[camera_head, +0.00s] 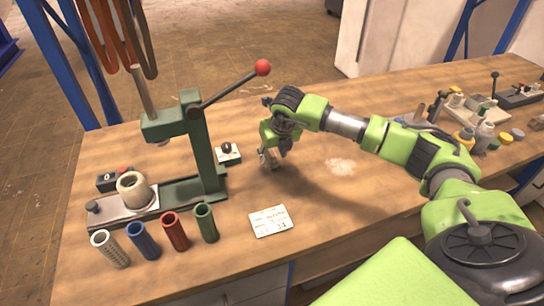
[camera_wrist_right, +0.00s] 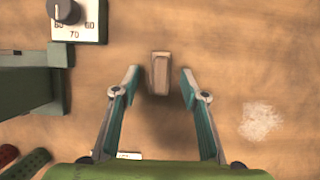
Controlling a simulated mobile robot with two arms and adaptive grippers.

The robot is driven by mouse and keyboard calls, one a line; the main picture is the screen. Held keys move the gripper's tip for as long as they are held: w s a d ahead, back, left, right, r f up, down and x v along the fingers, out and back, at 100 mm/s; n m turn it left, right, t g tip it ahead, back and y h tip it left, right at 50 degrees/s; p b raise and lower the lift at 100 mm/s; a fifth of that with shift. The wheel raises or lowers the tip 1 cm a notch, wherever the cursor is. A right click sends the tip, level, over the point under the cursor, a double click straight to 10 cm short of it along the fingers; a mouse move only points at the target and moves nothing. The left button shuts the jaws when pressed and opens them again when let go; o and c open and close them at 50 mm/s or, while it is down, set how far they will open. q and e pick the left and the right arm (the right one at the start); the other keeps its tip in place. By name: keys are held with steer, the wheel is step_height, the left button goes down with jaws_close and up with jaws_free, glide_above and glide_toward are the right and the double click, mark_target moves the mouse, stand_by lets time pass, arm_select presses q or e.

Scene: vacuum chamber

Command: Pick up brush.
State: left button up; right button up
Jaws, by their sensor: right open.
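The brush appears to be a small brown wooden block (camera_wrist_right: 159,72) on the table, with a paler top face. Its bristles cannot be made out. My right gripper (camera_head: 269,161) points down over the table. In the right wrist view its fingers (camera_wrist_right: 158,88) are open, one on each side of the block, with a gap on both sides. The block sits toward the fingertip end and is not held. In the head view the gripper largely hides it. My left gripper is not in view.
A green lever press (camera_head: 205,150) stands left of my right gripper, close by. A dial box (camera_head: 228,154) sits between them. A white card (camera_head: 270,221) lies in front, with several coloured tubes (camera_head: 175,231) to its left. Pale powder (camera_head: 341,167) lies to the right on bare table.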

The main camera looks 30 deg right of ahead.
steer(key=x, duration=0.2)
steer(key=shift+w+f, duration=0.2)
steer(key=shift+f, duration=0.05)
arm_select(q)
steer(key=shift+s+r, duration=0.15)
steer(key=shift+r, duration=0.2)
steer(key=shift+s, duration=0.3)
arm_select(e)
jaws_close()
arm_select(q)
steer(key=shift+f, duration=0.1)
arm_select(e)
steer(key=shift+r, duration=0.15)
